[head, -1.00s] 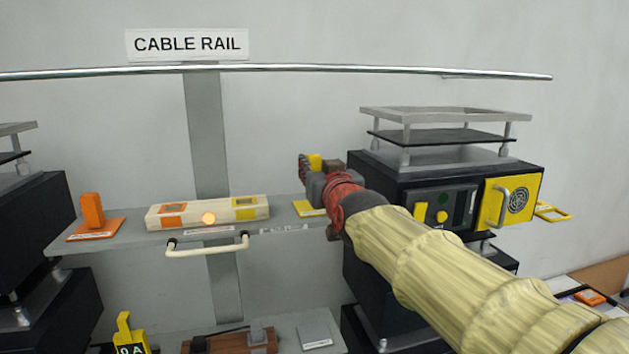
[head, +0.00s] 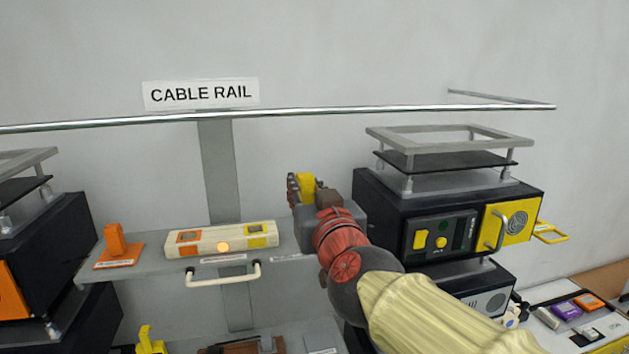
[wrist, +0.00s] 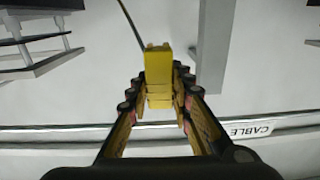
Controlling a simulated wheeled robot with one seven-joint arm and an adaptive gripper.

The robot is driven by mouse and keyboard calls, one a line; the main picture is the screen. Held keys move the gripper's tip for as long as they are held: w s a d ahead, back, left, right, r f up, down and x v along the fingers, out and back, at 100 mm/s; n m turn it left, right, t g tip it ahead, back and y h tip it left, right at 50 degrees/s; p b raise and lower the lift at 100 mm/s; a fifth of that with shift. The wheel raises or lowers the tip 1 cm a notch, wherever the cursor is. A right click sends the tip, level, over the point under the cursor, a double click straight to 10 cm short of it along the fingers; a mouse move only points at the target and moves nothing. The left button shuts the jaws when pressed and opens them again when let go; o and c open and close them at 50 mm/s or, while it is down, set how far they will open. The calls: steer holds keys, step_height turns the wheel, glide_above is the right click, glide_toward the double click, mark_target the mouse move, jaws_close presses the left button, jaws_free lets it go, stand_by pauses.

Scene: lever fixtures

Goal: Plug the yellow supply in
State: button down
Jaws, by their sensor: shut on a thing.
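The yellow plug (head: 306,183) is held upright in my gripper (head: 303,190), above the right part of the grey shelf. It also shows in the wrist view (wrist: 158,68), between the two fingers (wrist: 159,98), with a dark cable running from its far end. The cream socket strip (head: 207,246) lies on the shelf, left of and below my gripper. It has an orange-framed socket (head: 189,237) on the left, a yellow-framed socket (head: 256,229) on the right and a glowing orange light (head: 223,247) between them. The plug is apart from the strip.
An orange plug (head: 115,238) stands on its orange plate at the shelf's left. A white handle (head: 224,277) juts from the shelf front. A black unit with a yellow panel (head: 497,228) stands right of my arm. The cable rail (head: 330,110) crosses the wall above.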

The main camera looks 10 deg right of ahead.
steer(key=a+f, duration=0.3)
steer(key=w+a+f, duration=0.1)
steer(key=a+f, duration=0.1)
steer(key=a, duration=0.1)
steer(key=a+f, duration=0.3)
steer(key=a, duration=0.1)
steer(key=shift+w+a+f+p, duration=0.1)
steer(key=shift+w+f+p, duration=0.05)
steer(key=shift+f+p, duration=0.15)
steer(key=shift+d+r+h, duration=0.25)
steer(key=shift+d+h, duration=0.05)
steer(key=shift+d, duration=0.15)
steer(key=shift+w+b, duration=0.5)
steer(key=shift+w, duration=5.45)
steer(key=shift+f+b, duration=1.4)
steer(key=shift+f, duration=0.5)
steer(key=shift+f, duration=0.3)
steer(key=c, duration=1.5)
jaws_free()
